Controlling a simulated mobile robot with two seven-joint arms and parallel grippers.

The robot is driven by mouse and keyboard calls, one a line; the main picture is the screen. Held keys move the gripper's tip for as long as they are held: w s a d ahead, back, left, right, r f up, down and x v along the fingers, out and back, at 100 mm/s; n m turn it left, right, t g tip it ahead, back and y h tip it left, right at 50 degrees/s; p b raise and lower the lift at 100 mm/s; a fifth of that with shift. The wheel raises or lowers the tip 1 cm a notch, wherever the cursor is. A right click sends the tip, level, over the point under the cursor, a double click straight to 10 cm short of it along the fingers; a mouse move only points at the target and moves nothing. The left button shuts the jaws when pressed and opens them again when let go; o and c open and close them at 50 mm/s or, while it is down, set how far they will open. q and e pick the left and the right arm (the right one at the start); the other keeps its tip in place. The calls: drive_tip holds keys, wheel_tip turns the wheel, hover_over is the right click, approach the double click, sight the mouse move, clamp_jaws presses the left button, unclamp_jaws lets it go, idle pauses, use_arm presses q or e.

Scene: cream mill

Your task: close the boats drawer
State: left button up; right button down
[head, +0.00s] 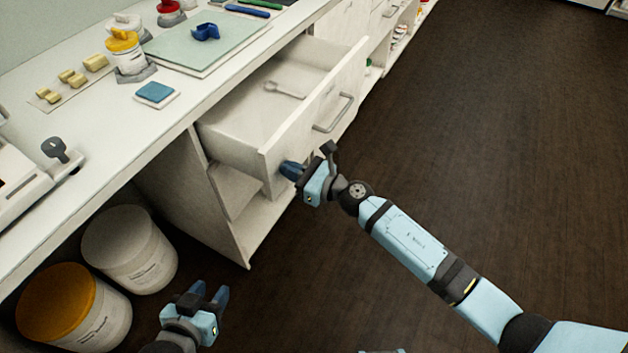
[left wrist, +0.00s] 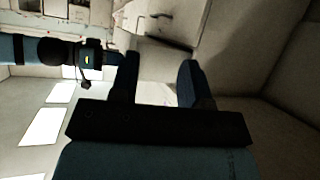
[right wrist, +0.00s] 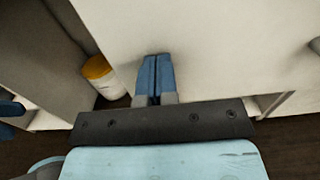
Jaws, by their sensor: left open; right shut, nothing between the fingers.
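A white drawer (head: 302,125) stands pulled out from under the counter, with a grey bar handle (head: 334,112) on its front. A small grey spoon-like utensil (head: 284,90) lies inside. I see no readable label on it. My right gripper (head: 288,170) is shut and empty at the near lower corner of the drawer front. In the right wrist view its closed fingers (right wrist: 155,72) point at a white panel; whether they touch it I cannot tell. My left gripper (head: 208,295) is open and empty, low beside the tubs; its parted fingers also show in the left wrist view (left wrist: 157,78).
A white tub (head: 130,250) and a yellow-lidded tub (head: 75,308) stand under the counter at left. The counter (head: 190,105) holds a green board, jars and small blocks. Open shelving (head: 245,215) lies below the drawer. Dark floor at right is clear.

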drive_tip(key=b, duration=0.4)
approach(222, 140)
drive_tip(key=w+a+f, duration=0.1)
drive_tip(key=w, duration=0.1)
drive_tip(key=w+a+f, duration=0.1)
drive_tip(key=w+a, duration=0.1)
drive_tip(key=w+a+f, duration=0.1)
drive_tip(key=f, duration=0.1)
drive_tip(key=shift+w+a, duration=0.25)
drive_tip(key=shift+w, duration=0.15)
drive_tip(key=b+x, duration=0.2)
drive_tip(key=x, duration=0.3)
drive_tip(key=shift+b, duration=0.3)
drive_tip(key=shift+w+a+r, duration=0.15)
drive_tip(key=shift+w+a, duration=0.1)
drive_tip(key=shift+a, duration=0.1)
drive_tip(key=shift+r, duration=0.2)
use_arm(q)
drive_tip(key=w+d+r+t+h, duration=0.2)
drive_tip(key=d+r+t+h, duration=0.1)
drive_tip(key=r, duration=0.3)
drive_tip(key=shift+d+r+t, duration=0.2)
drive_tip(key=shift+d+t, duration=0.3)
drive_tip(key=shift+d, duration=0.15)
